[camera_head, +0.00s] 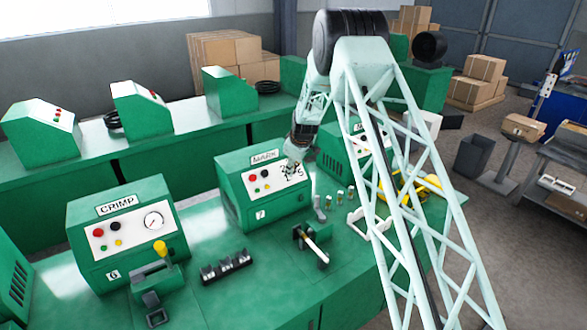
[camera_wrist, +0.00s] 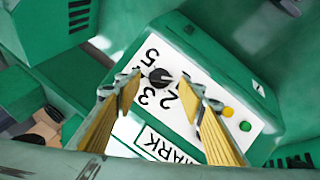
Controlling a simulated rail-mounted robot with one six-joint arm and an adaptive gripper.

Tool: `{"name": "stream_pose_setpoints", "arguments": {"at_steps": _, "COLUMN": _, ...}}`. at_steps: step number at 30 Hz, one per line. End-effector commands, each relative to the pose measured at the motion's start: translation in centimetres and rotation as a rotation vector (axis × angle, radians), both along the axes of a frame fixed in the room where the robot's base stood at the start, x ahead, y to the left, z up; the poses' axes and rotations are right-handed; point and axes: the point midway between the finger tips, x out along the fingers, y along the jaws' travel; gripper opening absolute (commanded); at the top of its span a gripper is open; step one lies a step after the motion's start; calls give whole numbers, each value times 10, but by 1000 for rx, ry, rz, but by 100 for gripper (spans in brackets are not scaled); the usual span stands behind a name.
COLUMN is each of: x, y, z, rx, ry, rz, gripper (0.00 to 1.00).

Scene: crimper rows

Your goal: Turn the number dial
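The green MARK machine (camera_head: 240,207) stands mid-bench with a white sloped panel. Its black round number dial (camera_wrist: 161,78) sits among printed numbers; 2, 3 and 5 can be read in the wrist view. My gripper (camera_wrist: 163,82) is open, with one yellow-sided finger on each side of the dial. The fingers look apart from the dial; I cannot tell how high they are above the panel. In the head view my gripper (camera_head: 294,162) is close over the numbers on the panel and hides the dial.
The CRIMP machine (camera_head: 128,233) stands to the left. A clamp with a handle (camera_head: 312,246) and a black rack (camera_head: 226,266) are on the bench in front. Another green machine stands close on the right.

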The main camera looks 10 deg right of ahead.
Motion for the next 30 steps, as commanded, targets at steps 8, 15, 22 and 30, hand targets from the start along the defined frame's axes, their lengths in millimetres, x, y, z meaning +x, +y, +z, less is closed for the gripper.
{"name": "stream_pose_setpoints", "arguments": {"at_steps": 8, "x": 9, "y": 0, "z": -15, "rx": 0, "ry": 0, "rz": 0, "gripper": 36}}
{"name": "stream_pose_setpoints", "arguments": {"at_steps": 15, "x": 11, "y": 1, "z": -19, "rx": 0, "ry": 0, "rz": 0, "gripper": 36}}
{"name": "stream_pose_setpoints", "arguments": {"at_steps": 22, "x": 11, "y": 1, "z": -19, "rx": 0, "ry": 0, "rz": 0, "gripper": 36}}
{"name": "stream_pose_setpoints", "arguments": {"at_steps": 30, "x": 11, "y": 1, "z": -19, "rx": 0, "ry": 0, "rz": 0, "gripper": 15}}
